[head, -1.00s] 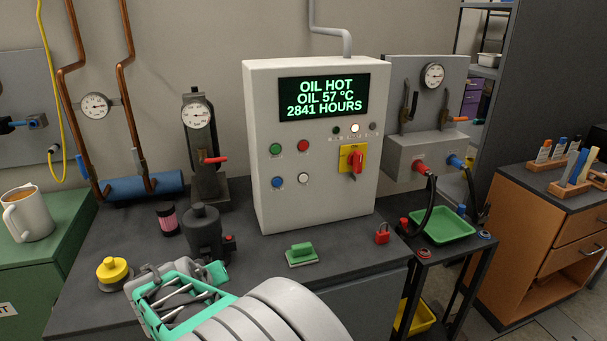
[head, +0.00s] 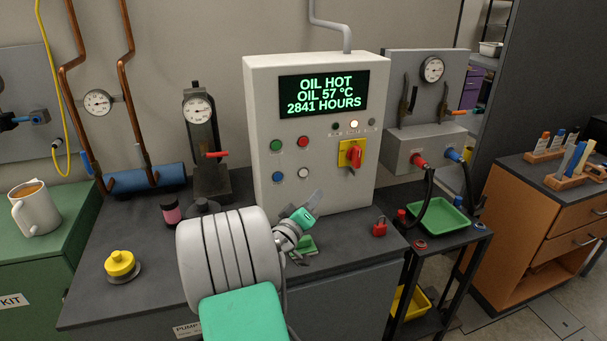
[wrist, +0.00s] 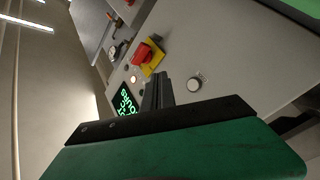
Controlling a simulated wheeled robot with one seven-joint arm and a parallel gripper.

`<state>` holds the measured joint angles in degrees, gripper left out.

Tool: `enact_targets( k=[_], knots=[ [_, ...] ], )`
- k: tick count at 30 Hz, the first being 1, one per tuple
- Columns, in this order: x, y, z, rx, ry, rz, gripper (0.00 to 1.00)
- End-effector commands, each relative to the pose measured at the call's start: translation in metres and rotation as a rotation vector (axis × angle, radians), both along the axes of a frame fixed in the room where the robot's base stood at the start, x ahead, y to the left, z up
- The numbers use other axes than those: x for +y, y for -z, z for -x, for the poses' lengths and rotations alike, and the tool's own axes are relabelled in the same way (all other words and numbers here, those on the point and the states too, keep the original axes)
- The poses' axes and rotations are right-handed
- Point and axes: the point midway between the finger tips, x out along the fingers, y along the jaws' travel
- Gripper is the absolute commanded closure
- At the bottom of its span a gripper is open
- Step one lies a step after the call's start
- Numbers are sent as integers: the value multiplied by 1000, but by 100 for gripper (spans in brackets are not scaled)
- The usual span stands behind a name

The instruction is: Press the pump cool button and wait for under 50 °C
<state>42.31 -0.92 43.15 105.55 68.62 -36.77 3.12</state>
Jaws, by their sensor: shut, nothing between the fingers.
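The grey control cabinet (head: 340,190) stands on the bench. Its display (head: 323,92) reads OIL HOT, OIL 57 °C, 2841 HOURS. Its front has a green button (head: 277,145), a red button (head: 302,142), a blue button (head: 278,176) and a white button (head: 303,173); I cannot read which is pump cool.
A red rotary switch on a yellow plate (head: 351,154) sits right of the buttons, below a lit white lamp (head: 354,124). A yellow-topped item (head: 120,263) stands at the front left.

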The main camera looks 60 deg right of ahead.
Motion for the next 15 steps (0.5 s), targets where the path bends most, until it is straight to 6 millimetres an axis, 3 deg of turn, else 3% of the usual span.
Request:
enact_targets(
  k=[15],
  knots=[
    [-48,3,-47,-2,1,-1,100]
  ],
)
